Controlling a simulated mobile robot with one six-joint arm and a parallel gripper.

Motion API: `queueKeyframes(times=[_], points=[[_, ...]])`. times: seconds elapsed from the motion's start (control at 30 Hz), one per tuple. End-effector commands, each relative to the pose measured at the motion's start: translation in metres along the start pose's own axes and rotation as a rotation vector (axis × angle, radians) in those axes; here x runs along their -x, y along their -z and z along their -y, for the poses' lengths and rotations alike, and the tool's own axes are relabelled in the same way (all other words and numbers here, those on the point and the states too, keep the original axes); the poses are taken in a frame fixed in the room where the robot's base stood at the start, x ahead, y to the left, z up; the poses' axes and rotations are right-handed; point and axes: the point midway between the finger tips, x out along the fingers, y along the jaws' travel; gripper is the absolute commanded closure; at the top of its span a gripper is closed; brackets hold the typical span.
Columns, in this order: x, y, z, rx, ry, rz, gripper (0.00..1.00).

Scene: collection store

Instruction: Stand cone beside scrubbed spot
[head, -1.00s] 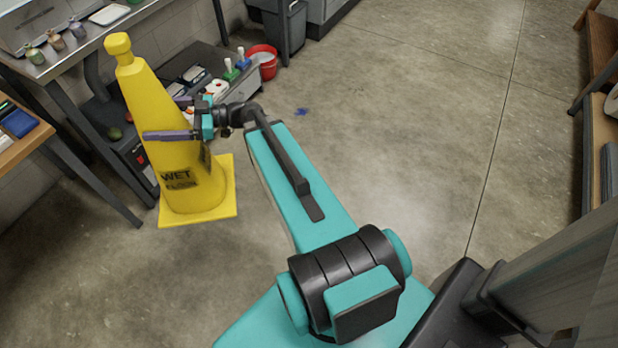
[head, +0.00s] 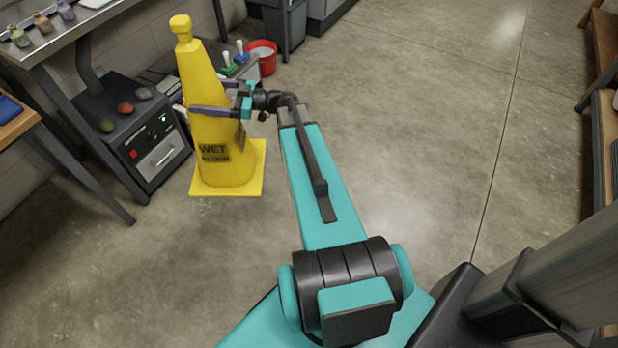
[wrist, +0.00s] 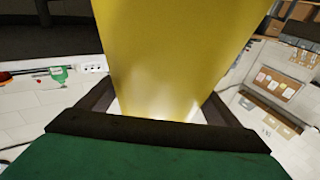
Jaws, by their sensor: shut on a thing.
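The yellow cone (head: 212,130), marked WET FLOOR, stands upright left of centre in the head view. My gripper (head: 208,97) is shut on its upper body, one finger on the near side, the other mostly hidden behind it. The cone's square base (head: 250,185) is at or just above the floor; I cannot tell which. In the wrist view the cone's yellow side (wrist: 165,60) fills the middle between the fingers. I cannot make out a scrubbed spot; the small blue floor mark is no longer clear and may be behind my arm.
A dark cabinet (head: 140,150) with several coloured lumps on top stands close left of the cone. A steel table (head: 70,40) is at upper left. A red bucket (head: 264,60) stands behind. Open concrete floor (head: 430,120) lies to the right.

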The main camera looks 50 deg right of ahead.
Motion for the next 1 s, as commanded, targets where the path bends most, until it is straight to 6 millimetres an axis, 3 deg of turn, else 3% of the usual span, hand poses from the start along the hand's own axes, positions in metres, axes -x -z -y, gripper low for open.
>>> queueKeyframes(times=[0.03,0.3,1.0], points=[[0.01,-0.011,-0.012,0.003,-0.014,-0.004,0.77],[0.059,-0.043,-0.057,0.013,-0.077,-0.003,0.77],[0.207,-0.124,-0.156,0.037,-0.243,-0.003,0.77]])
